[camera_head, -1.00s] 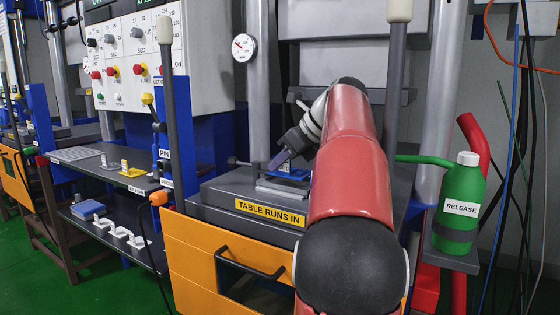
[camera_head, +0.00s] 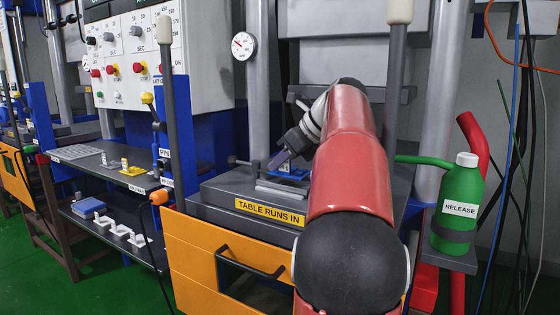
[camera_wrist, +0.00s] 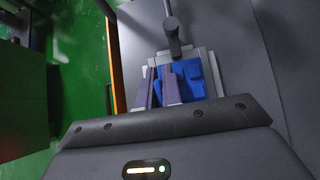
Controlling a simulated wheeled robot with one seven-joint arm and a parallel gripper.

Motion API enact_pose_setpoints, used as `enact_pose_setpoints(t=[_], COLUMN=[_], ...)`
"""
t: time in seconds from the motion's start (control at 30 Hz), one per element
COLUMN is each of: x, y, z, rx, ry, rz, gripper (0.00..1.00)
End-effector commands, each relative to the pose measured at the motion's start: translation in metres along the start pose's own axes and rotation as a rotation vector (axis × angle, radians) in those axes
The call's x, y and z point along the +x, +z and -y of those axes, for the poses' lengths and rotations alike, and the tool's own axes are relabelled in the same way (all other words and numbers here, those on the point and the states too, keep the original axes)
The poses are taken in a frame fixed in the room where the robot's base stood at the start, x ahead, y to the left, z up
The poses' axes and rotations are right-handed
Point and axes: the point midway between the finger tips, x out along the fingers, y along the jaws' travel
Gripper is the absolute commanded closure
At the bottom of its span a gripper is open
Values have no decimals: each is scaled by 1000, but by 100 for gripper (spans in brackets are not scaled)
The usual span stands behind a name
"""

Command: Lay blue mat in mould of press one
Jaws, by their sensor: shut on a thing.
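The blue mat (camera_head: 291,173) is at the mould (camera_head: 281,189), a light grey block on the dark table of the press. It also shows in the wrist view (camera_wrist: 196,81), between and to the right of my fingers. My gripper (camera_head: 279,160) reaches down over the mould from above and is shut on the mat; its two purple fingers also show in the wrist view (camera_wrist: 158,76). The grey mould shows around the mat in the wrist view (camera_wrist: 213,72). My fingers and arm hide part of both, and I cannot tell whether the mat lies flat.
Press columns stand close behind and beside my arm. A green release bottle (camera_head: 457,205) stands on a bracket at right. A shelf (camera_head: 95,165) with small parts is at left. An orange front with a handle (camera_head: 250,260) is below the table.

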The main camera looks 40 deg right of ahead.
Motion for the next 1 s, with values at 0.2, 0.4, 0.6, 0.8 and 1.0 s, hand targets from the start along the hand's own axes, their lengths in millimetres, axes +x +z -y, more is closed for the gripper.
enact_pose_setpoints(t=[0.2, 0.4, 0.6, 0.8, 1.0], x=[3, 7, 10, 14, 15], y=[-3, -7, -10, -14, -15], z=[0, 0, 0, 0, 0], rx=[1, 1, 0, 0, 0], ry=[1, 1, 0, 0, 0], rz=[0, 0, 0, 0, 0], gripper=[100, 100, 100, 100, 80])
